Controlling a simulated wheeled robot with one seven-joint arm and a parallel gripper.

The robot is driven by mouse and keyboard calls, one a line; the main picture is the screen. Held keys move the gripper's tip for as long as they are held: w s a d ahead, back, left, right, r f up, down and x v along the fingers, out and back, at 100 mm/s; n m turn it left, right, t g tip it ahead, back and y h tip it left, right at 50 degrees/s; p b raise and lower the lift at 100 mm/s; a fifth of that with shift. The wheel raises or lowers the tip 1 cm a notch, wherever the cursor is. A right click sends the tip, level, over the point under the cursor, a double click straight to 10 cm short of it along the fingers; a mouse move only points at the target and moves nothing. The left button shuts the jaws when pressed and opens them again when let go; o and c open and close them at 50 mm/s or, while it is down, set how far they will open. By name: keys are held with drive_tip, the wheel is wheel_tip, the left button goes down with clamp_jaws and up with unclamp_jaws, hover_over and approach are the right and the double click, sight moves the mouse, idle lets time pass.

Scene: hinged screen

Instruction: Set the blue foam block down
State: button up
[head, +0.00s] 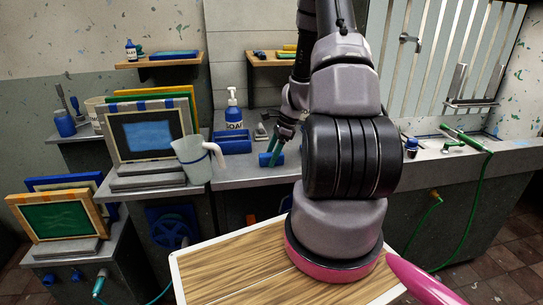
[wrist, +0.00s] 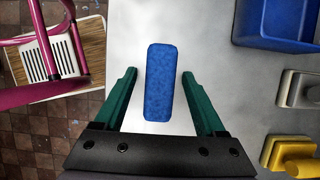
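The blue foam block (wrist: 161,82) lies lengthwise between the two green fingers of my gripper (wrist: 159,74) in the wrist view, with a gap on each side. My gripper is open and not touching the block's sides. In the head view the blue foam block (head: 268,160) appears to rest on the grey counter (head: 245,178) near its front edge. The green fingers of my gripper (head: 278,146) point down at it there and partly cover it.
A blue tray (head: 231,147) and a soap bottle (head: 233,112) stand left of the block; the tray shows top right in the wrist view (wrist: 275,30). A yellow-based tool (wrist: 285,152) and a grey one (wrist: 297,90) lie right. A translucent jug (head: 193,160) stands left.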

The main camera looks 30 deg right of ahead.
drive_tip(key=v, duration=1.2)
drive_tip(key=a+r+n, duration=0.4)
drive_tip(key=a+r, duration=0.1)
drive_tip(key=r, duration=0.4)
drive_tip(key=s+a+r+n+t+h, duration=0.1)
drive_tip(key=s+a+r+n+t, duration=0.2)
drive_tip(key=s+a+r+n, duration=0.3)
drive_tip(key=s+a+r+n+t+h, duration=0.1)
drive_tip(key=s+a+r+n+t, duration=0.2)
drive_tip(key=s+r, duration=0.9)
drive_tip(key=a+n, duration=0.3)
drive_tip(key=n, duration=0.1)
drive_tip(key=shift+s+a+r, duration=0.25)
drive_tip(key=shift+a+r, duration=0.05)
drive_tip(key=shift+r, duration=0.05)
